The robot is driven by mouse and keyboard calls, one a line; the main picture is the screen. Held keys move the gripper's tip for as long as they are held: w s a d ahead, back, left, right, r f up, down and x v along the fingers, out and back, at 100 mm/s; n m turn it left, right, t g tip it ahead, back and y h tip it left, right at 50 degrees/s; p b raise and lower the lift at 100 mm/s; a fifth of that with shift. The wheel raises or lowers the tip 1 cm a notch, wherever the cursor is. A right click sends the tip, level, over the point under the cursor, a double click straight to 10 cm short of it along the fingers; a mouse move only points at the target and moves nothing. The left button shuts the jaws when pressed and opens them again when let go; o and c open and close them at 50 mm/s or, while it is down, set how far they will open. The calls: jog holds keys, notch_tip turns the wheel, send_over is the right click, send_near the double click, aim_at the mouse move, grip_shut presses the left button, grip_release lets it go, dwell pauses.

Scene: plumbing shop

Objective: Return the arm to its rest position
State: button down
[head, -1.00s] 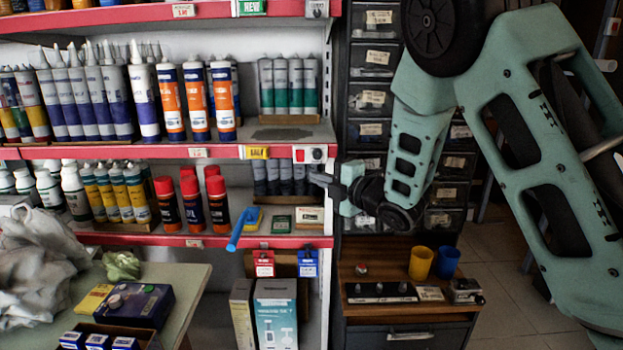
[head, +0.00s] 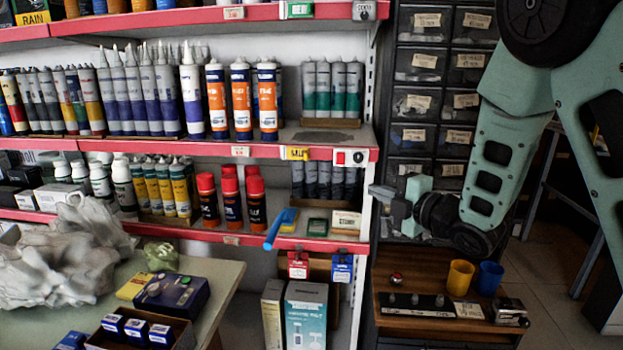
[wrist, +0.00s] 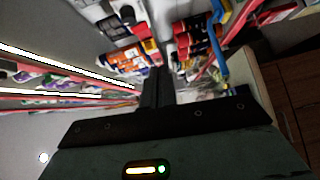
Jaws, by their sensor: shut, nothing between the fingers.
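My gripper (head: 383,196) is in the right half of the head view, in front of the drawer cabinet and beside the right end of the shelf. It is shut and empty, pointing left toward the shelf. My teal arm is folded at the right side of the view. In the wrist view the dark fingers (wrist: 156,90) are together, with shelf goods beyond them. The gripper touches nothing that I can see.
Red-edged shelves (head: 236,151) hold cartridges and cans. A blue-handled tool (head: 279,230) sticks out over the lower shelf edge. A wooden-topped cabinet (head: 425,265) below my gripper bears a yellow cup (head: 460,277) and a blue cup (head: 490,278). A table (head: 215,285) stands at left.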

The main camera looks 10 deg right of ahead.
jog(key=s+a+f+m+g+h+p, duration=0.2)
jog(key=s+a+f+m+g+h, duration=0.2)
jog(key=s+a+m+g, duration=0.55)
jog(key=s+a+m+g+h, duration=0.2)
jog(key=s+m+g, duration=0.3)
jog(key=s, duration=2)
jog(key=shift+s+r+m+g+h+p, duration=0.2)
jog(key=shift+m+g+h+p, duration=0.2)
jog(key=shift+g+h, duration=0.2)
